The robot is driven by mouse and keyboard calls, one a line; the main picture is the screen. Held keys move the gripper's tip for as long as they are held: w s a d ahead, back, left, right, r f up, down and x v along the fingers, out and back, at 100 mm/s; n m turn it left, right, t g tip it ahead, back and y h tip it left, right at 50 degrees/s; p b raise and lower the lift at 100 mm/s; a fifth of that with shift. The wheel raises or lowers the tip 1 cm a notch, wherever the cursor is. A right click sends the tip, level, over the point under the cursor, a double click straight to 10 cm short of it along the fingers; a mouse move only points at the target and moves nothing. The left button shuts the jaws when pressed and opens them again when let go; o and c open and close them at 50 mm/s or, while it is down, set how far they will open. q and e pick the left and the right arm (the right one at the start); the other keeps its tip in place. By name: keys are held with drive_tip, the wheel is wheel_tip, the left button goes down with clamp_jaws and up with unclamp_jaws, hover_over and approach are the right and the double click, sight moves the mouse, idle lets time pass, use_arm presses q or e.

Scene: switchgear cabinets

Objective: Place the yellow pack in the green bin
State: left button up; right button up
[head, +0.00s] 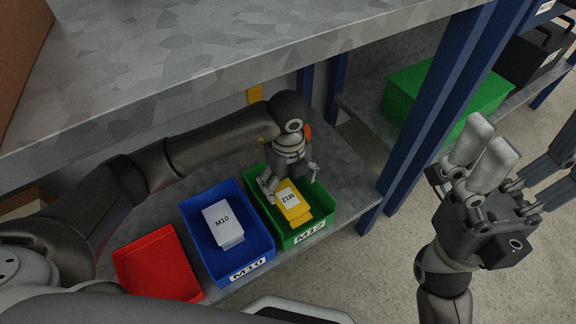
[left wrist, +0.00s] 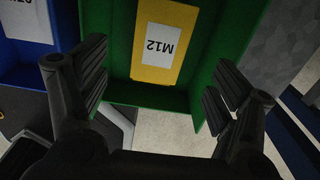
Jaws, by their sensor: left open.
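The yellow pack (head: 299,215) with a white M12 label lies inside the green bin (head: 318,233), which is marked M12 on its front. In the left wrist view the yellow pack (left wrist: 164,77) sits between and beyond the fingers, within the green bin (left wrist: 108,45). My left gripper (head: 290,184) is just above the green bin, over the pack's far end. Its fingers are spread and apart from the pack in the left wrist view (left wrist: 155,85). My right gripper (head: 484,163) is at the right, away from the shelf, with its fingers side by side; its opening is unclear.
A blue bin (head: 262,248) marked M10 holds a white pack (head: 222,226), left of the green bin. A red bin (head: 158,266) looks empty. An upper grey shelf (head: 215,60) overhangs my left arm. Blue posts (head: 430,115) stand to the right, with a green crate (head: 447,95) behind.

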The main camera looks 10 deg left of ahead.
sight(288, 198)
use_arm(q)
drive_tip(key=shift+r+p, duration=0.45)
drive_tip(key=shift+r, duration=1.2)
